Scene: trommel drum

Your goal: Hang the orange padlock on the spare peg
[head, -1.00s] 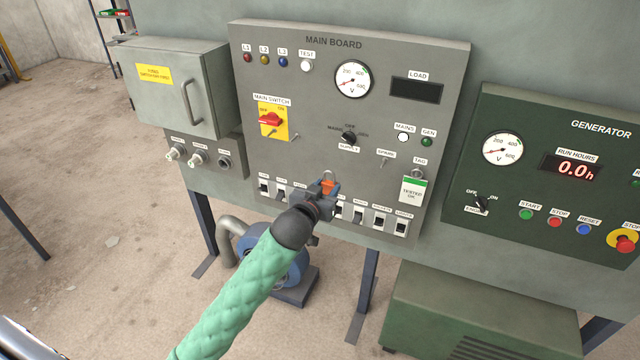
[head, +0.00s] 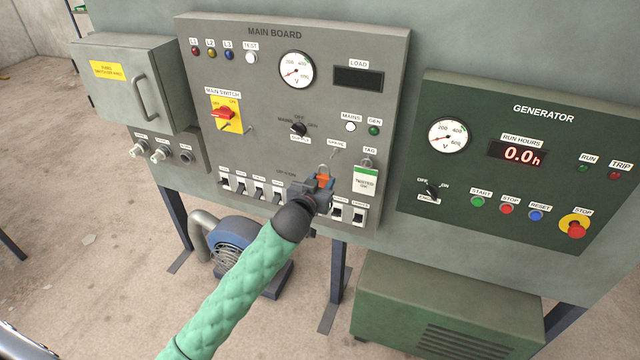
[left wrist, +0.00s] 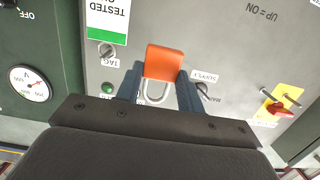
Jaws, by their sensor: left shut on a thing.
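The orange padlock (head: 324,181) is held by my left gripper (head: 320,188) in front of the main board, shackle upward. In the left wrist view, which is upside down, its orange body (left wrist: 165,61) sits between the two fingers (left wrist: 159,90), with the grey shackle (left wrist: 154,92) below it in the picture. The spare peg (head: 334,153), under its SPARE label, shows just above and slightly right of the padlock in the head view. The shackle appears apart from it. I cannot make out the spare peg in the left wrist view. My right gripper is not in view.
The TESTED tag (head: 366,180) hangs on the tag peg close to the right of the padlock. A row of breaker switches (head: 258,191) lies below and left. The supply selector (head: 298,129) is up left. The green generator panel (head: 480,180) stands farther right.

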